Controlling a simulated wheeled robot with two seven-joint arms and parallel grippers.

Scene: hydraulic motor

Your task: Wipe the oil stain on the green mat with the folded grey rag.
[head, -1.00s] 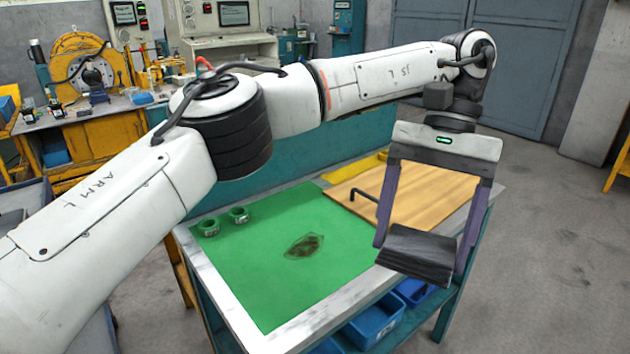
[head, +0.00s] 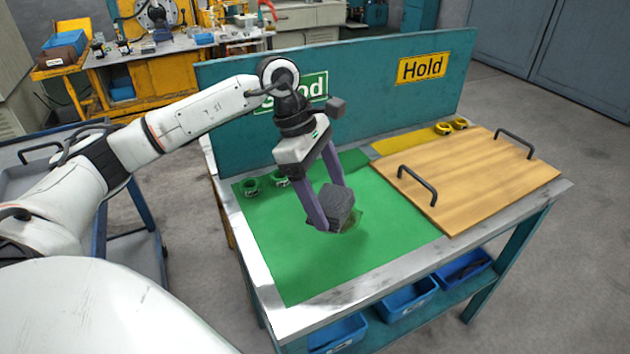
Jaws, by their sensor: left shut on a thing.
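My left gripper (head: 328,212) is shut on the folded grey rag (head: 338,203). It holds the rag over the oil stain (head: 352,219) on the green mat (head: 300,266). Only a brownish edge of the stain shows, to the right of and below the rag; the rest is hidden behind the rag and fingers. I cannot tell whether the rag touches the mat. My right gripper is not in view.
Two green rings (head: 251,187) lie at the mat's back left. A wooden board (head: 465,180) with two black handles lies right of the mat. Yellow rings (head: 444,128) sit behind it. A teal back panel (head: 365,90) with signs closes the table's rear.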

